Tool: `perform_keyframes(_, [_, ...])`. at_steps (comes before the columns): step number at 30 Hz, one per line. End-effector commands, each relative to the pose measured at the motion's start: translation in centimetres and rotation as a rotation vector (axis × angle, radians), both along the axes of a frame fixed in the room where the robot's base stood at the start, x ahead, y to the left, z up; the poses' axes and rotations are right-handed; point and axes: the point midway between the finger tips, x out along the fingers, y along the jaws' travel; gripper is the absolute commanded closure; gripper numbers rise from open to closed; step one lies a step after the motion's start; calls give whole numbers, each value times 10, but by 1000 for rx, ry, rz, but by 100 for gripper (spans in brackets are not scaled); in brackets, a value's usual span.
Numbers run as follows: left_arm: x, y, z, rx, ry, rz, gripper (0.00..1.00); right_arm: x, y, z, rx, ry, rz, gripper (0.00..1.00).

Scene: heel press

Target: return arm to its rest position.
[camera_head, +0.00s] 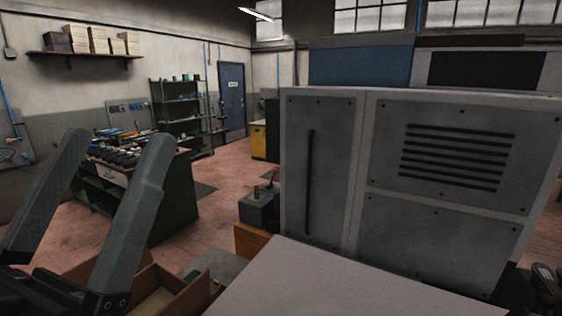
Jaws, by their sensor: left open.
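My left gripper (115,146) is at the lower left of the head view. Its two long grey fingers point up and stand wide apart, with nothing between them. It is in the air, left of the large grey machine cabinet (440,212) and apart from it. My right gripper cannot be made out in this view.
A pale flat surface (330,285) lies in front of the cabinet. An open wooden box (165,292) is beside the left gripper, low down. A green bench (175,195) with dark shoes on top stands behind the fingers. Dark objects (546,288) sit at the lower right edge.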

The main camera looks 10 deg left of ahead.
Motion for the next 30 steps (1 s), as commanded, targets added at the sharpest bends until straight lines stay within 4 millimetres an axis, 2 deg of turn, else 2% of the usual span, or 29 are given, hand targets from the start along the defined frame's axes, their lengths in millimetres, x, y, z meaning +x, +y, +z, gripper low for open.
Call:
perform_keyframes(1, [0, 0, 47, 1, -1, 1, 0, 0, 0, 47, 0, -1, 0, 54])
perform_keyframes(3, [0, 0, 83, 0, -1, 1, 0, 0, 0, 84, 0, -2, 0, 54])
perform_keyframes(9, [0, 0, 185, 0, -2, 2, 0, 0, 0, 185, 0, -2, 0, 54])
perform_keyframes(13, [0, 0, 238, 0, -2, 2, 0, 0, 0, 238, 0, -2, 0, 54])
perform_keyframes(15, [0, 0, 252, 0, -2, 2, 0, 0, 0, 252, 0, -2, 0, 54])
perform_keyframes(17, [0, 0, 257, 0, -2, 2, 0, 0, 0, 257, 0, -2, 0, 54])
perform_keyframes(30, [0, 1, 251, 1, 0, 2, 0, 0, 0, 251, 0, 0, 0, 54])
